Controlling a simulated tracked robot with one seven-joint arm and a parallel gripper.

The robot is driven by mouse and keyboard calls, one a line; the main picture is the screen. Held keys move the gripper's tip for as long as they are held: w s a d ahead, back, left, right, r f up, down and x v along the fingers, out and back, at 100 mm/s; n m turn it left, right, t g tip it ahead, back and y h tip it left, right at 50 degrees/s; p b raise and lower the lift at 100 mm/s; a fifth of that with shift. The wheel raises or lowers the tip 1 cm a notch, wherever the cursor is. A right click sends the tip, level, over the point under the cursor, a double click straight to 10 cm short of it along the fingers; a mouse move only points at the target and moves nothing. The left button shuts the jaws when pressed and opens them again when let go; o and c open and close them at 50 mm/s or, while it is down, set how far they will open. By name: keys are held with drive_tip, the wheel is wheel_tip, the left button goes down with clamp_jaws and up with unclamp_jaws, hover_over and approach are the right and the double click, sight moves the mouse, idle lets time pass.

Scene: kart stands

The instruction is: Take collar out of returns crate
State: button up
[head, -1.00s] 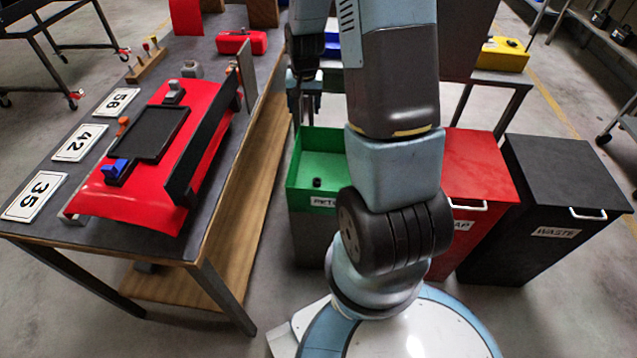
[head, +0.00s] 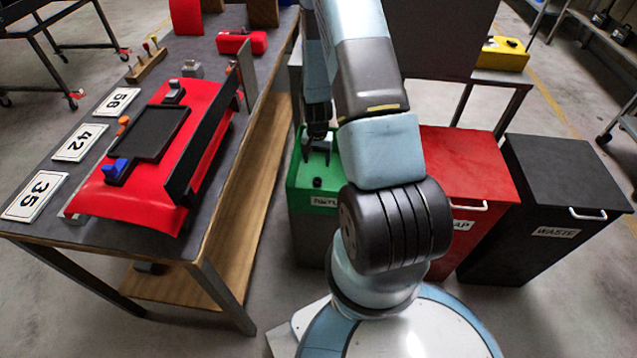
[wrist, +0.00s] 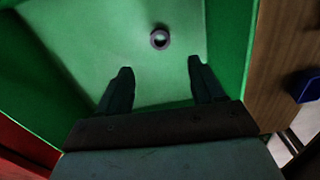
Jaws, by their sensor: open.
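The collar (wrist: 160,39) is a small dark ring lying on the green floor of the returns crate in the wrist view. In the head view the collar (head: 317,183) is a small dark spot inside the green returns crate (head: 300,165). My gripper (wrist: 158,82) is open and empty, with its two fingers spread and pointing toward the collar. The collar lies ahead of the fingertips, roughly between their lines, and apart from them. In the head view my gripper (head: 318,150) is over the crate's opening. My arm hides the crate's right side.
A red scrap bin (head: 465,165) and a black waste bin (head: 570,185) stand right of the crate. The workbench (head: 200,245) with a red kart body (head: 125,207) is on the left. In the wrist view the crate's green wall (wrist: 243,40) rises close beside the right finger.

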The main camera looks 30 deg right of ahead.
sight(317, 181)
drive_tip(key=shift+s+f, duration=0.1)
drive_tip(key=shift+f, duration=5.35)
drive_tip(key=shift+c, duration=0.4)
drive_tip(key=c, duration=1.1)
